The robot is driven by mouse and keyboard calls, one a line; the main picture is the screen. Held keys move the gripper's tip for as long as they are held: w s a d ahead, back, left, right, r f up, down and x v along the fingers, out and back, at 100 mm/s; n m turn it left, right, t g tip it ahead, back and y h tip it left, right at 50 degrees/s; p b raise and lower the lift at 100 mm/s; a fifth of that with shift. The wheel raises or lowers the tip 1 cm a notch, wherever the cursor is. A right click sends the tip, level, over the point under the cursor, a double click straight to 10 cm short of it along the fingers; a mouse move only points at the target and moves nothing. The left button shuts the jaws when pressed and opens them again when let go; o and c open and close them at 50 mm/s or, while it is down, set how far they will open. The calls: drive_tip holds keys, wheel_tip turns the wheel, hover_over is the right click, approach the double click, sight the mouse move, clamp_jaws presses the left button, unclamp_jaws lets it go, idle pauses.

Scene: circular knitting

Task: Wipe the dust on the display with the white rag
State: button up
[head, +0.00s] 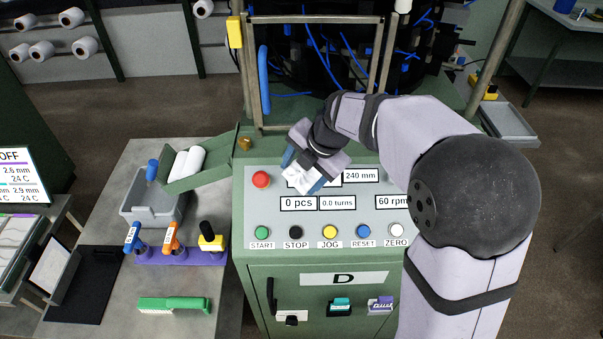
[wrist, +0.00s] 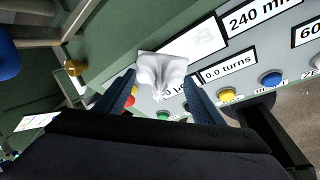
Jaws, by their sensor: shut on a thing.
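My gripper (head: 305,172) is shut on the white rag (head: 300,180), over the upper left of the control panel (head: 280,217). The rag also shows in the wrist view (wrist: 162,72), bunched between the two blue fingers. It overlaps the upper display (wrist: 203,42) and the "0 pcs" display (wrist: 178,88) there. I cannot tell whether the rag touches the panel. The "240 mm" display (head: 360,175), "0.0 turns" display (head: 337,203) and "60 rpm" display (head: 392,202) are nearby. No dust can be made out clearly, and the upper display is partly hidden.
A red button (head: 261,180) sits left of the rag. A row with START (head: 262,232) and STOP (head: 296,232) buttons runs below the displays. A green tray with white rolls (head: 196,163) and a grey bin (head: 130,207) stand on the left table.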

sight(317, 177)
drive_tip(key=shift+w+f+b, duration=0.35)
drive_tip(key=shift+f+b, duration=0.1)
idle(0.3)
drive_tip(key=shift+d+b, duration=0.3)
drive_tip(key=shift+d, duration=0.15)
drive_tip(key=shift+d+r+b, duration=0.1)
drive_tip(key=shift+d+b, duration=0.65)
drive_tip(key=shift+d, duration=1)
drive_tip(key=shift+d+b, duration=1.05)
drive_tip(key=shift+d, duration=1.1)
drive_tip(key=shift+a, duration=2.2)
